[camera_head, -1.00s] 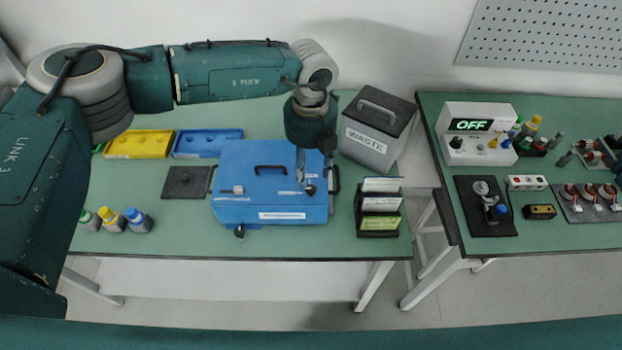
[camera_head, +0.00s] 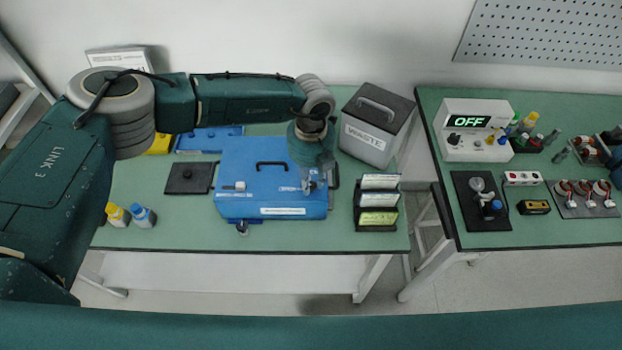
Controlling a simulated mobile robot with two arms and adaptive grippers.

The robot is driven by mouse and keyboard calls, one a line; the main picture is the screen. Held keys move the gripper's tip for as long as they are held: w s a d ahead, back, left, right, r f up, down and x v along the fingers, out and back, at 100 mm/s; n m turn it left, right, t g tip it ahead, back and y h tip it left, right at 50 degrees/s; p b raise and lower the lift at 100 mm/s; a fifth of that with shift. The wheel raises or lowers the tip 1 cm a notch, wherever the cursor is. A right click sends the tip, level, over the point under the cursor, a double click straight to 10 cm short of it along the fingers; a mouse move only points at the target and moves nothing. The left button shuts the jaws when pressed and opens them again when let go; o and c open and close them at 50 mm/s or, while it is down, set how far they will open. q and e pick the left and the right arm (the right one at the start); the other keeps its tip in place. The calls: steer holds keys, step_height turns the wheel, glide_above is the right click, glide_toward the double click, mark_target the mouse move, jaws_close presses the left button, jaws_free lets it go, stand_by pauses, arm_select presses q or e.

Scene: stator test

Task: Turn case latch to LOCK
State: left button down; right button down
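The blue case (camera_head: 250,185) lies closed on the green table, with a black handle (camera_head: 272,163) on its lid. A small pale latch (camera_head: 236,186) sits on the left part of its top, and a dark knob (camera_head: 242,228) shows at its front edge. My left gripper (camera_head: 309,186) points down over the right part of the case, close to a dark part of the lid there. Whether it touches that part, and whether its fingers are open, is too small to tell. Any LOCK marking is not readable. My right gripper is out of view.
A grey WASTE bin (camera_head: 372,150) stands behind right of the case, and a card rack (camera_head: 378,218) stands to its right. A black plate (camera_head: 188,178) lies left, with yellow and blue bottles (camera_head: 130,215) nearer. A second table (camera_head: 475,241) holds test gear reading OFF.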

arm_select(q)
steer(key=shift+f+m+b, duration=0.15)
steer(key=shift+m+b, duration=0.35)
steer(key=shift+b, duration=0.45)
steer(key=m+b, duration=1.2)
steer(key=b, duration=0.4)
steer(key=shift+b, duration=0.35)
steer(key=m+b, duration=0.2)
steer(key=m, duration=0.1)
steer(key=shift+m+b, duration=0.65)
steer(key=shift+m, duration=0.25)
steer(key=shift+r, duration=0.2)
